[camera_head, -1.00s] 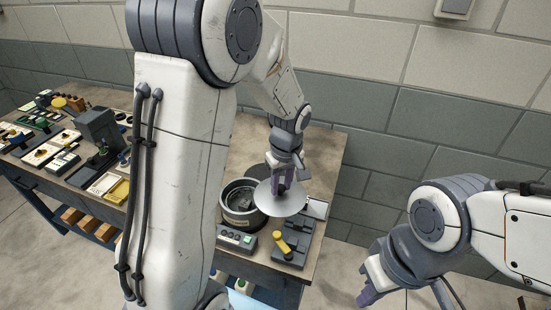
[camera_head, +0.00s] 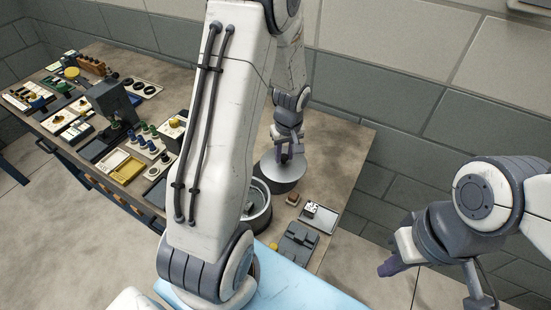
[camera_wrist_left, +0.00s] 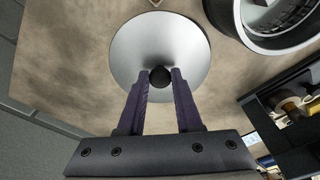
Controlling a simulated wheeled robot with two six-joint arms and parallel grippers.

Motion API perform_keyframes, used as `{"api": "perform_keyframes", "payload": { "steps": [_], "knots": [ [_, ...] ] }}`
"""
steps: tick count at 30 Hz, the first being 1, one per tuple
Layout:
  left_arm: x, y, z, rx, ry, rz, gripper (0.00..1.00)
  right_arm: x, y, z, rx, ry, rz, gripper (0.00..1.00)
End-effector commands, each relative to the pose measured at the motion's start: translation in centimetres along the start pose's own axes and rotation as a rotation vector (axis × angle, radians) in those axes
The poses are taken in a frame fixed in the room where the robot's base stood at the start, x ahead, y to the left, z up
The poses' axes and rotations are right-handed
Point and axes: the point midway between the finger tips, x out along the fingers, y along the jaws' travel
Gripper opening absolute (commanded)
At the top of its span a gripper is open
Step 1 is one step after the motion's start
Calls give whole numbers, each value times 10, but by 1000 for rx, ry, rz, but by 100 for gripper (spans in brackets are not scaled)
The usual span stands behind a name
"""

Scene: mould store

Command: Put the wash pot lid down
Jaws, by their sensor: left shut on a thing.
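The wash pot lid (camera_head: 268,170) is a shiny grey disc with a black knob. My left gripper (camera_head: 287,156) is shut on the knob, which also shows between the purple fingers in the left wrist view (camera_wrist_left: 160,77).
Right of the pot are a small tray (camera_head: 318,218) and a grey block fixture (camera_head: 297,243). The table (camera_head: 342,150) is bare behind and right of the lid. A yellow tray (camera_head: 120,166) and several tools crowd the left side.

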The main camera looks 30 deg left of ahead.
Motion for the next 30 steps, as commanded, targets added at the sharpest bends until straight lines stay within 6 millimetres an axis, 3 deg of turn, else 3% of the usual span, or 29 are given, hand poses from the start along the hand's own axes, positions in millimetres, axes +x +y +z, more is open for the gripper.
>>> {"api": "perform_keyframes", "payload": {
  "steps": [6, 16, 29, 30],
  "knots": [
    [19, -17, -21, 0, 0, 0, 0, -12, -1, -1, 1, 0, 0, 0],
    [57, -19, -18, 3, -1, -1, 0, -16, -1, -1, 1, 0, 0, 0],
    [66, -18, -18, 1, 1, 1, 0, -11, -1, -1, 1, 0, 0, 0],
    [66, -18, -18, 1, 1, 1, 37, -11, -1, -1, 1, 0, 0, 0]
  ]
}}
